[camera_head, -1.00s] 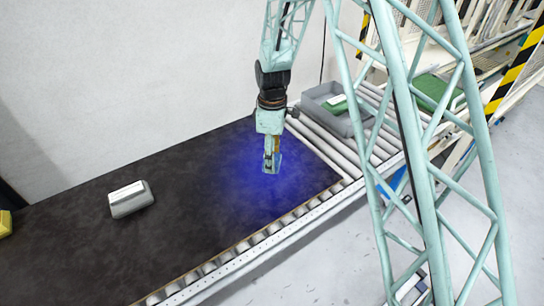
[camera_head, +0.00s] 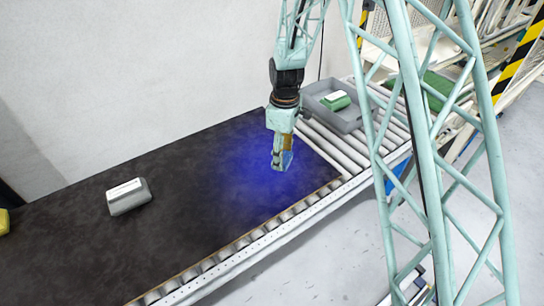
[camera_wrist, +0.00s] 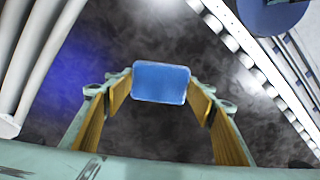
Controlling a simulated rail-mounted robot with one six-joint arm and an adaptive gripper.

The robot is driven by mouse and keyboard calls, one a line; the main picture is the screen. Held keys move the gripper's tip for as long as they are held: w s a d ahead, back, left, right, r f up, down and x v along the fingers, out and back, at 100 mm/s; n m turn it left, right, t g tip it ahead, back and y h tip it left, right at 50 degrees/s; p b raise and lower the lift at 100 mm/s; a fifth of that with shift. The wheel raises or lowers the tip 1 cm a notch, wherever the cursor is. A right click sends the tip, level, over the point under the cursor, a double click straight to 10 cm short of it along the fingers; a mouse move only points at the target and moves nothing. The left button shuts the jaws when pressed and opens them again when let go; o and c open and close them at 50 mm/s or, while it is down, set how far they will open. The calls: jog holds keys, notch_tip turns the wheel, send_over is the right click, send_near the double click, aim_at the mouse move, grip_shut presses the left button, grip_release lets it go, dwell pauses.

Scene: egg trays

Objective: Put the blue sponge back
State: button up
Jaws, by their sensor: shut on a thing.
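The blue sponge (camera_wrist: 160,83) is a rounded blue block between the yellow-padded fingers of my gripper (camera_wrist: 160,100) in the wrist view. The fingers are shut on its two sides. In the head view my gripper (camera_head: 282,158) hangs over the right part of the dark mat, and a small blue patch of the sponge (camera_head: 288,160) shows at the fingertips. I cannot tell how high the sponge is above the mat. A blue glow lies on the mat around and below the gripper.
The dark mat (camera_head: 200,215) is mostly free. A grey block with a white top (camera_head: 128,196) lies at left, and a yellow thing (camera_head: 3,222) is cut by the left edge. A grey tray (camera_head: 352,122) holding a green block (camera_head: 337,99) stands on rollers at right.

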jog(key=d+f+m, duration=0.1)
jog(key=d+m, duration=0.1)
jog(key=d, duration=0.1)
jog(key=d+m+b, duration=0.1)
jog(key=d, duration=0.3)
jog(key=d+f+m, duration=0.1)
jog(key=d+m, duration=0.1)
jog(key=d, duration=0.1)
jog(key=shift+s+d+f+m, duration=0.25)
jog(key=shift+f+m, duration=0.05)
jog(key=shift+f, duration=0.05)
jog(key=s+d+f+m+b, duration=0.2)
jog(key=d+m, duration=0.6)
jog(key=d, duration=0.5)
jog(key=shift+s+d+f, duration=0.25)
jog(key=shift+s+f, duration=0.35)
jog(key=shift+a, duration=0.15)
